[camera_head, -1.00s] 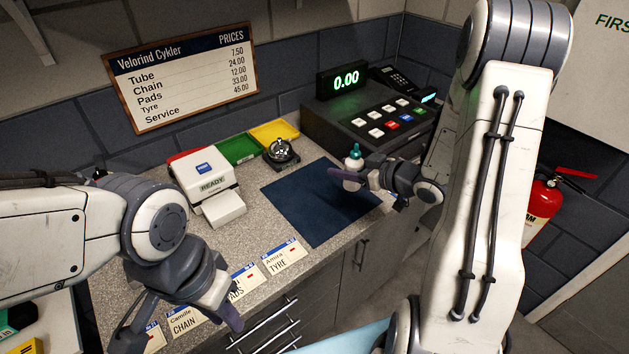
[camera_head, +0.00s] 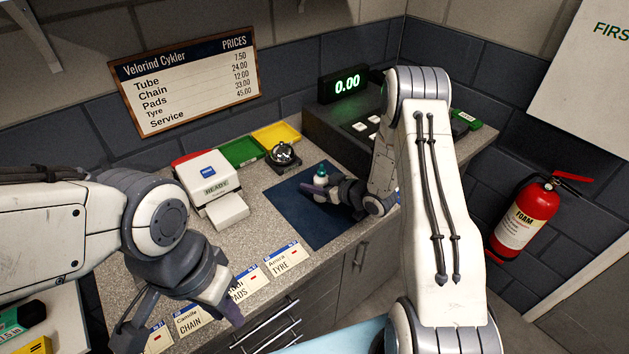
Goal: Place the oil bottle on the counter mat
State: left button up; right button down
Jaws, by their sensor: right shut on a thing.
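The oil bottle (camera_head: 321,175), small and pale with a teal top, is in my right gripper (camera_head: 322,190). The fingers hide much of the bottle. It is upright over the dark blue counter mat (camera_head: 293,207); I cannot tell whether its base touches the mat. My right gripper is shut on the bottle. My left gripper (camera_head: 182,334) hangs over the front left of the counter, near the job cards, apart from the mat. Its fingers look spread and hold nothing I can see.
A white card reader (camera_head: 210,185) stands left of the mat. Behind are green (camera_head: 241,151) and yellow (camera_head: 275,135) trays and a round dark part (camera_head: 283,156). The till (camera_head: 335,133) stands at the back right. Job cards (camera_head: 286,260) line the front edge.

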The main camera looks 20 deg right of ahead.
jog(key=shift+f, duration=0.1)
jog(key=shift+c, duration=1.4)
grip_release()
